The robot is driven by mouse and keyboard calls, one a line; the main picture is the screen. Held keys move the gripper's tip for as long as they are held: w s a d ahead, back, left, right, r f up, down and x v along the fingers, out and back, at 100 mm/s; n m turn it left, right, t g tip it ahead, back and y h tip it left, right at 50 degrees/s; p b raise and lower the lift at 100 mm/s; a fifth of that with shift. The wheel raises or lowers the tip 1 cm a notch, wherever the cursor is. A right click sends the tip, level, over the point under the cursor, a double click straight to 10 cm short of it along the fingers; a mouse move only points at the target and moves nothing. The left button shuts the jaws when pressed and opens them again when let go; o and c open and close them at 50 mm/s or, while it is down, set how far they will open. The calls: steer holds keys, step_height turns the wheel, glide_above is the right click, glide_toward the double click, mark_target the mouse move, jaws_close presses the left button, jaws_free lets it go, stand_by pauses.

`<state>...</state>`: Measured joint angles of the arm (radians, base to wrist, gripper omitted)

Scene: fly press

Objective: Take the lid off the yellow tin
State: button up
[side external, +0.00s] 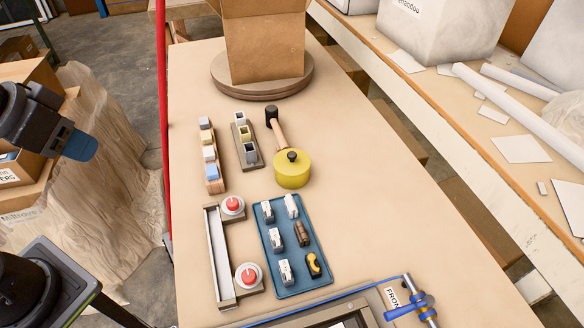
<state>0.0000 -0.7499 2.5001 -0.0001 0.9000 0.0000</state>
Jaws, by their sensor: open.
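The yellow tin (292,173) stands upright on the workbench, right of its middle. It is a round, squat tin with a yellow lid (283,160) on it and a black knob (292,156) on top of the lid. My gripper (82,146), dark with a blue end, is at the left of the picture, off the bench's left side and well apart from the tin. It is open and holds nothing that I can see. The gap between its fingers is hidden from this side.
A hammer (277,128) lies just behind the tin, its handle reaching close to it. A blue tray (290,243) with several small items is in front. Block racks (213,172) stand left, a cardboard box (262,40) behind. The bench right of the tin is clear.

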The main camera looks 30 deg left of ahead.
steer(key=shift+o, duration=0.4)
steer(key=shift+o, duration=0.8)
steer(key=w+d+r+g, duration=0.1)
steer(key=w+r, duration=0.1)
steer(key=w, duration=0.4)
steer(key=w+d+r, duration=0.2)
steer(key=w, duration=0.3)
steer(key=g, duration=0.3)
glide_above(292, 154)
steer(key=s, duration=0.1)
step_height(292, 154, down, 25)
steer(key=shift+s+d+r, duration=0.1)
steer(key=shift+r, duration=0.05)
steer(key=shift+w+f, duration=0.2)
steer(key=shift+f, duration=0.8)
steer(key=shift+w+f, duration=0.15)
steer(key=shift+f, duration=0.85)
steer(key=shift+w+f, duration=0.2)
steer(key=shift+f, duration=0.8)
